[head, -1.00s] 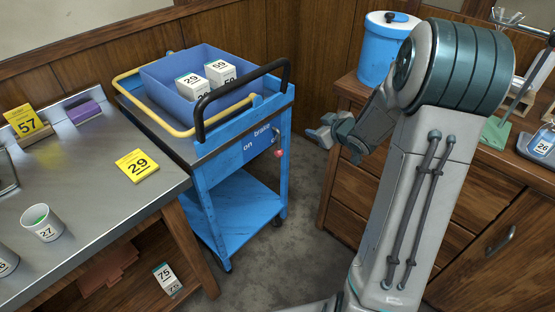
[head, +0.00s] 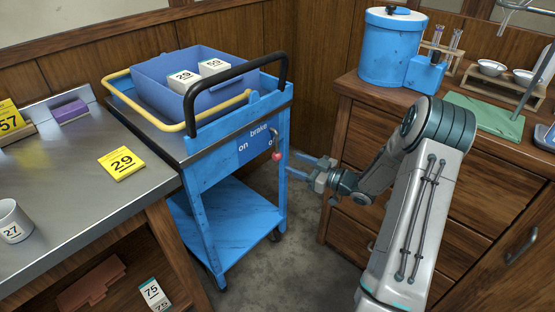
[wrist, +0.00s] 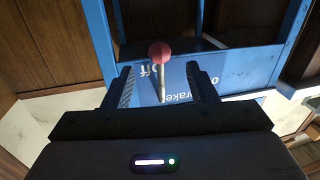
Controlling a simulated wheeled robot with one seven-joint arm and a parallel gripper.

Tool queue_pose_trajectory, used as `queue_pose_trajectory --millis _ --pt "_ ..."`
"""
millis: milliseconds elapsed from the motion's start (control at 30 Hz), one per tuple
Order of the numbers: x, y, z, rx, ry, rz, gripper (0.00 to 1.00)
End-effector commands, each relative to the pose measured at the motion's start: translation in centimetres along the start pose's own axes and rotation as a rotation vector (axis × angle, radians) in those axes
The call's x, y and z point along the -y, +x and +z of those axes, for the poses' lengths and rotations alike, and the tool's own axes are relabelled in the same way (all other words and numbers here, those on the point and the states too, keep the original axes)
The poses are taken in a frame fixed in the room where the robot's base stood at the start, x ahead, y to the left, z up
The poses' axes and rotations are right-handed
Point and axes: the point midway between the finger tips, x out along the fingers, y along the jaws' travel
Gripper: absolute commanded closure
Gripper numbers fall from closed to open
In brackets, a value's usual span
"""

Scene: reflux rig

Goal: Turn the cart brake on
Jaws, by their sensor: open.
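The blue cart (head: 232,185) stands left of centre in the head view. Its end panel carries a brake label (head: 255,145) reading "on" at the left and "off" at the right, partly hidden. The brake lever has a red knob (head: 277,155) at the panel's right side, by the "off" end. In the wrist view the red knob (wrist: 160,50) on its metal stem stands upright in the picture, by the word "off". My gripper (head: 310,167) is open, just right of the knob. In the wrist view my gripper's fingers (wrist: 163,88) lie either side of the stem, with gaps visible.
A blue bin (head: 190,78) with white numbered boxes sits on the cart, behind a black handle (head: 235,85). A metal-topped table (head: 90,200) stands at left. A wooden cabinet (head: 350,150) bounds the right. Grey floor lies between.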

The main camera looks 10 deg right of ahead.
Motion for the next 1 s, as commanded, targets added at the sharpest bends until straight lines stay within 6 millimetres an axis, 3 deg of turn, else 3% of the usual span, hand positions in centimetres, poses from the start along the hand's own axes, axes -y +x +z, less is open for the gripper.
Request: queue_pose_trajectory --millis 200,400,800,1000 --pt "0.0 4.5 0.2 0.000 -0.002 -0.002 0.48" --pt "0.0 6.9 0.1 0.001 -0.002 0.000 0.48" --pt "-0.1 7.6 0.0 0.001 0.000 0.002 0.48" --pt "-0.1 7.6 0.0 0.001 -0.001 0.002 1.00"
